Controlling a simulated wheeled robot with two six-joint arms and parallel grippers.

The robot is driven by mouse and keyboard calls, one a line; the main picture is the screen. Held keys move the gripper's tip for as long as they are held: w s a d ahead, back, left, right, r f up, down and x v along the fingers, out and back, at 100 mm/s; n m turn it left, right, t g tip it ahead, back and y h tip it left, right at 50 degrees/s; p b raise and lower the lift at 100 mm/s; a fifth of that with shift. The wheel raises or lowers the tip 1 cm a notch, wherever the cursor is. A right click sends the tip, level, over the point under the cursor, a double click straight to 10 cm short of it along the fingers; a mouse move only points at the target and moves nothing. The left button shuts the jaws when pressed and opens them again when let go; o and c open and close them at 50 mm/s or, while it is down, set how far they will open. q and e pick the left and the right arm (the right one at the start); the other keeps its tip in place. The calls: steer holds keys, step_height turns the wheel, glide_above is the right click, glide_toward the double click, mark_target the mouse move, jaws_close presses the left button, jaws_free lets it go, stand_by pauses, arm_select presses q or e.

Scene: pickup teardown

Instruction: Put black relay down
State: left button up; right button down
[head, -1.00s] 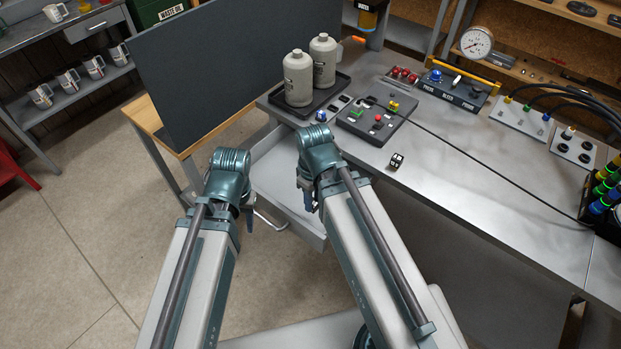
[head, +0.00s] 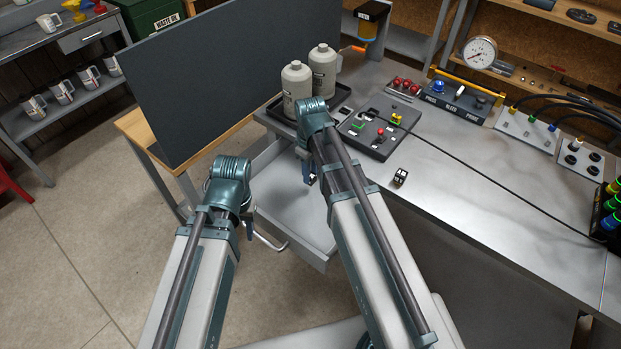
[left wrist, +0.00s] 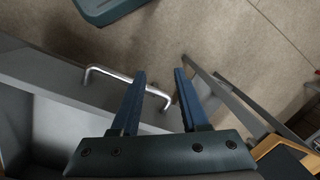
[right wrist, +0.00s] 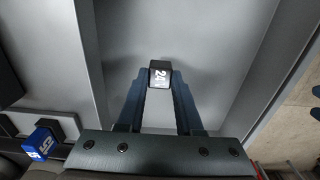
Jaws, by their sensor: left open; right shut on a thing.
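The black relay (right wrist: 160,75), with white "24" markings on its face, is held between the fingertips of my right gripper (right wrist: 159,82) in the right wrist view. My right gripper (head: 309,179) is over the open grey drawer (head: 297,228) in the head view, where the arm partly hides it. The gap between relay and drawer floor is hard to judge. My left gripper (left wrist: 158,78) is open and empty near the drawer's metal handle (left wrist: 95,72); in the head view it sits left of the drawer front.
Another small black block (head: 400,176) lies on the bench top (head: 470,190). A dark board with coloured parts (head: 382,133) and two grey bottles (head: 297,85) stand behind the drawer. A tall dark panel (head: 215,80) rises at left. The drawer floor looks mostly clear.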

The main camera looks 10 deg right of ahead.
mark_target(311, 176)
steer(key=shift+s+f+b, duration=0.1)
steer(key=shift+f+b, duration=0.2)
step_height(311, 176, down, 3)
steer(key=b, duration=0.3)
steer(key=shift+f, duration=0.1)
steer(key=c, duration=0.6)
jaws_free()
steer(key=shift+o, duration=0.2)
step_height(311, 176, up, 12)
steer(key=p, duration=1.2)
steer(key=shift+r, duration=0.2)
steer(key=s+a+m+h, duration=0.1)
steer(key=s+a+m, duration=0.2)
steer(key=s+a, duration=0.7)
steer(key=s, duration=0.4)
steer(key=shift+s+a+m, duration=0.2)
steer(key=shift+a+m, duration=0.05)
steer(key=shift+m, duration=0.15)
